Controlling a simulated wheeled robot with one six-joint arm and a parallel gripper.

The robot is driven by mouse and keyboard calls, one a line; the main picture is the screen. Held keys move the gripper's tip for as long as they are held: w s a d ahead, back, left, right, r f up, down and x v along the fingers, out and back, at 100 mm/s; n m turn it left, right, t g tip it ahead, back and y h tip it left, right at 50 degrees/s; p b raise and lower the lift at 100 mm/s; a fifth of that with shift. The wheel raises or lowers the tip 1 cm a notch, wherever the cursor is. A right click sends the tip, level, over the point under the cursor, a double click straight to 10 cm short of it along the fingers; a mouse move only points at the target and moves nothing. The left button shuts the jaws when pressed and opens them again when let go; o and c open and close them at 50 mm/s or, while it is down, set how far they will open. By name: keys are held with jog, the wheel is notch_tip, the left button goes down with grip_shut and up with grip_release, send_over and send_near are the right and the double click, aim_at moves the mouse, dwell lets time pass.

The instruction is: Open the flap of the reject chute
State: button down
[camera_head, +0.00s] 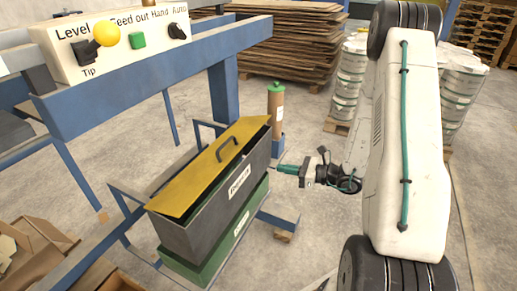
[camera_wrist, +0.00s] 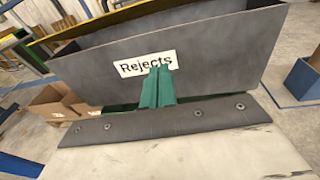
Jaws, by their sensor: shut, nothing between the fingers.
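The reject chute is a dark grey box (camera_head: 235,193) with a white label, which reads "Rejects" in the wrist view (camera_wrist: 205,70). Its yellow flap (camera_head: 195,183) lies slanted over the top, with a dark handle (camera_head: 227,149) on it. In the wrist view a yellow edge (camera_wrist: 95,28) shows behind the grey front wall; how far the flap stands off the box is hard to tell. My gripper (camera_head: 281,168) is right of the chute, its green fingers shut and empty. In the wrist view the fingers (camera_wrist: 157,88) point at the labelled wall; contact is unclear.
A green box (camera_head: 228,240) sits under the chute in a blue frame. A control panel (camera_head: 110,42) with a yellow knob stands at upper left. A brown cylinder with a green top (camera_head: 275,105) stands behind the chute. Cardboard boxes (camera_head: 30,250) are at lower left.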

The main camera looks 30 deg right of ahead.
aim_at(251, 153)
jog(key=shift+m+t+h, duration=0.4)
jog(key=shift+t+h, duration=0.1)
jog(key=shift+t, duration=0.3)
jog(key=x, duration=0.3)
jog(key=w+d+x, duration=0.1)
jog(key=x, duration=0.3)
jog(key=r+x, duration=0.1)
jog(key=x, duration=0.3)
jog(key=shift+w+d+r, duration=0.1)
jog(key=shift+w+d, duration=0.05)
jog(key=shift+d, duration=0.2)
jog(key=shift+w+a+r, duration=0.1)
jog(key=shift+w+r, duration=0.1)
jog(key=shift+r, duration=0.75)
jog(key=shift+w+a+r, duration=0.1)
jog(key=shift+w+r, duration=0.05)
jog(key=shift+r, duration=0.85)
jog(key=shift+d+r, duration=0.1)
jog(key=shift+d, duration=0.1)
